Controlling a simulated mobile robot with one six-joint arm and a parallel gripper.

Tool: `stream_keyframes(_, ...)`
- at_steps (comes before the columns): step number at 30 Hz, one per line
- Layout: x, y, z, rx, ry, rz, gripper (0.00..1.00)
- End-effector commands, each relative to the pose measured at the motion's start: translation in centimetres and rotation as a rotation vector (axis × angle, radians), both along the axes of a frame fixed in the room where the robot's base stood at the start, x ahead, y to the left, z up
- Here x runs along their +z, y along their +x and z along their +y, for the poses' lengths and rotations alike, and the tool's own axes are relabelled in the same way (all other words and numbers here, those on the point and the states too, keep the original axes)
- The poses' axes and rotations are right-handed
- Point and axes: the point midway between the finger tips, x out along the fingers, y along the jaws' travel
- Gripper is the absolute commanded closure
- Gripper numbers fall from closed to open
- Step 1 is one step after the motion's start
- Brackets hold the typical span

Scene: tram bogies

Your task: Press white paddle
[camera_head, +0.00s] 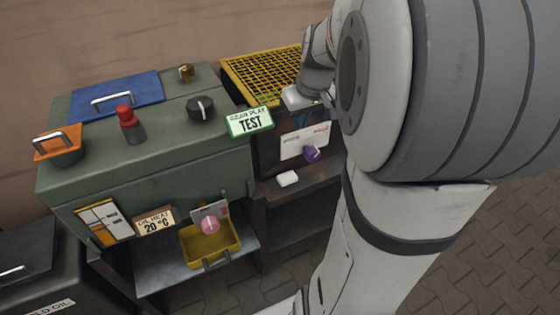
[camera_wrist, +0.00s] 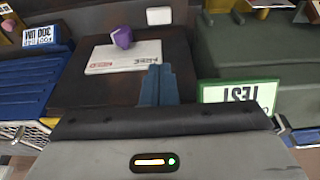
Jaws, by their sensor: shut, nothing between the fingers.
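The white paddle (camera_head: 288,179) is a small pale block at the front edge of the dark box, below the purple knob (camera_head: 312,153). In the wrist view the white paddle (camera_wrist: 159,15) shows at the top edge, beside the purple knob (camera_wrist: 122,37). My gripper (camera_head: 301,120) is in front of the dark box's upper part, above and apart from the paddle, partly hidden by my arm. In the wrist view its blue fingers (camera_wrist: 158,84) are together and empty, pointing toward the white card (camera_wrist: 122,57).
A yellow grating (camera_head: 262,75) lies behind. A yellow tray (camera_head: 210,244) sits lower left. My arm covers the right side.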

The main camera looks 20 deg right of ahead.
Motion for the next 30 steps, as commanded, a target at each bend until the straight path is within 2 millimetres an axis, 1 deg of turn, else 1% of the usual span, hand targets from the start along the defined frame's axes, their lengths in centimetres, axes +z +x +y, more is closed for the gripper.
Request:
stream_keyframes(5,-0.7,0.2,0.1,0.0,0.001,0.002,1.0)
stream_keyframes(8,-2.0,0.5,0.1,0.001,0.002,0.003,1.0)
stream_keyframes(30,-17.6,5.0,0.4,0.002,0.002,0.005,1.0)
